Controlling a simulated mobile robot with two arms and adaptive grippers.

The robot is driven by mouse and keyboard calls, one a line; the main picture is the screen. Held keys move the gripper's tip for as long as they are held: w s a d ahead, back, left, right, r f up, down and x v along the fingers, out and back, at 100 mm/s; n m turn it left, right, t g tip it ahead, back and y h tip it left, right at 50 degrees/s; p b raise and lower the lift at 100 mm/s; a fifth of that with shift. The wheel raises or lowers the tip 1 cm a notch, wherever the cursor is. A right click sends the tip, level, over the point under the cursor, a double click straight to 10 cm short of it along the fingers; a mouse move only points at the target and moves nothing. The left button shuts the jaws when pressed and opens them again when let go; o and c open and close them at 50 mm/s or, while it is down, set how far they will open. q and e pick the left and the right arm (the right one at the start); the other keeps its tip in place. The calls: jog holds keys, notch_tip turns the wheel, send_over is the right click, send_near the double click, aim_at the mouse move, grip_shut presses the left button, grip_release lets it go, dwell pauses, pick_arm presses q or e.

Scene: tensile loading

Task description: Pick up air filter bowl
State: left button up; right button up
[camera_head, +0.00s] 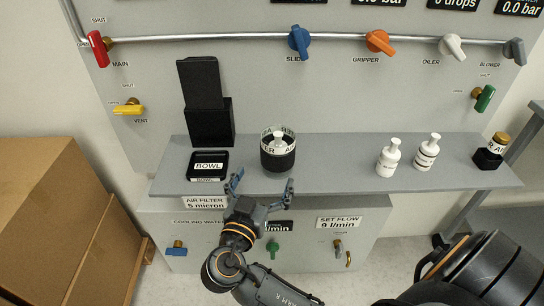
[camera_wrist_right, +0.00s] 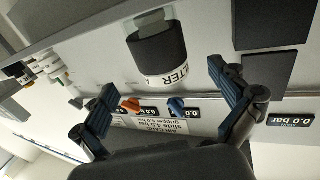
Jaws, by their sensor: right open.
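The air filter bowl (camera_head: 278,152) is a black cup with a white lettered band around its upper part and a white nozzle-like piece at its top. It stands upright on the grey shelf. In the right wrist view the bowl (camera_wrist_right: 158,48) appears upside down between the fingers. My right gripper (camera_head: 262,185) is open and empty, just in front of the bowl, its two fingers spread to either side and apart from it. It also shows open in the wrist view (camera_wrist_right: 160,84). My left gripper is not in view.
A black tray marked BOWL (camera_head: 208,178) lies left of the bowl, before a tall black holder (camera_head: 208,115). Two white bottles (camera_head: 388,158) (camera_head: 427,152) and a small black brass-topped jar (camera_head: 491,152) stand right along the shelf (camera_head: 335,178). Shelf space right of the bowl is clear.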

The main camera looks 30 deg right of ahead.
aim_at(273, 159)
jog(key=x, duration=0.4)
jog(key=shift+w+d, duration=0.2)
jog(key=x, duration=0.4)
jog(key=shift+d+r+p, duration=0.2)
jog(key=shift+r+p, duration=0.05)
jog(key=shift+p, duration=0.1)
jog(key=shift+w+d, duration=0.35)
jog(key=shift+d, duration=0.05)
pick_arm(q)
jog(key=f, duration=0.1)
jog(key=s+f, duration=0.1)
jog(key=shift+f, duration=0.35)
pick_arm(e)
jog(key=c, duration=1.4)
